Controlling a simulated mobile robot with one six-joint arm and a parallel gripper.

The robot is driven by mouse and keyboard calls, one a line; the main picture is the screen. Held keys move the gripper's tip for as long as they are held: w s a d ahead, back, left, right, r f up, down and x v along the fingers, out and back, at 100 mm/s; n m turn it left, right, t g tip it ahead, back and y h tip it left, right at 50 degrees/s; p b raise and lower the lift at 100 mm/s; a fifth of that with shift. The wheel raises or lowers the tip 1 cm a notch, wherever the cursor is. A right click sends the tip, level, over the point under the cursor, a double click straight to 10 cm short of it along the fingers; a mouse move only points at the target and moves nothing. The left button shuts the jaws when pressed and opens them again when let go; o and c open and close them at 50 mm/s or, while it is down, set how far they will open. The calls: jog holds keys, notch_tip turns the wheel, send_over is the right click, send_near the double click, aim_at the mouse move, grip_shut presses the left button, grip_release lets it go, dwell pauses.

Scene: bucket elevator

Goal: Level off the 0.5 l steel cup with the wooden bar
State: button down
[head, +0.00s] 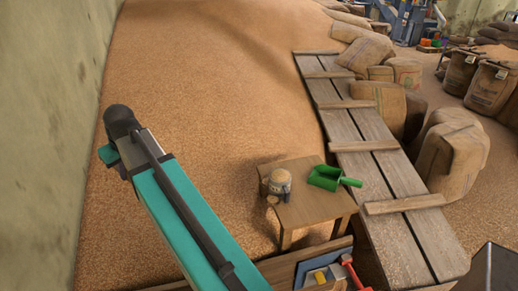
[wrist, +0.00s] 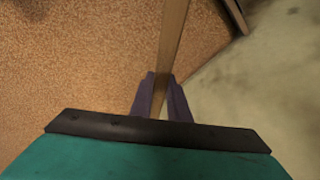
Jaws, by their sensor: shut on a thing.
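The steel cup (head: 280,187) stands on a small wooden table, with tan grain (head: 280,174) showing at its top. Whether the grain is heaped or level is too small to tell. In the wrist view my gripper (wrist: 163,92) is shut on the wooden bar (wrist: 173,40), a long thin strip reaching up and away from the jaws.
A green scoop (head: 328,178) lies on the table (head: 310,208), right of the cup. A plank walkway (head: 350,130) and sacks (head: 450,160) stand to the right. A greenish wall (head: 45,130) runs along the left. A big grain heap (head: 210,90) fills the middle.

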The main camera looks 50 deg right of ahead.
jog(key=s+d+f+p, duration=0.1)
jog(key=s+d+f, duration=0.15)
jog(key=d, duration=0.85)
jog(key=s+d+f+p, duration=0.1)
jog(key=s+d, duration=0.2)
jog(key=d, duration=0.7)
jog(key=s+d+f+p, duration=0.1)
jog(key=s+d+f, duration=0.15)
jog(key=d, duration=0.85)
jog(key=s+d+f+m+p, duration=0.1)
jog(key=s+d+f, duration=0.3)
jog(key=s+d, duration=1.8)
jog(key=shift+f+p, duration=0.15)
jog(key=shift+p, duration=0.65)
jog(key=shift+f, duration=0.25)
jog(key=shift+w+a+f+b, duration=0.8)
jog(key=shift+a+f, duration=1.25)
jog(key=shift+a, duration=4.9)
jog(key=shift+a+r+p, duration=0.15)
jog(key=shift+r+p, duration=0.4)
jog(key=shift+r, duration=0.6)
jog(key=shift+a+r+p, duration=0.15)
jog(key=shift+r+p, duration=0.4)
jog(key=shift+r, duration=0.6)
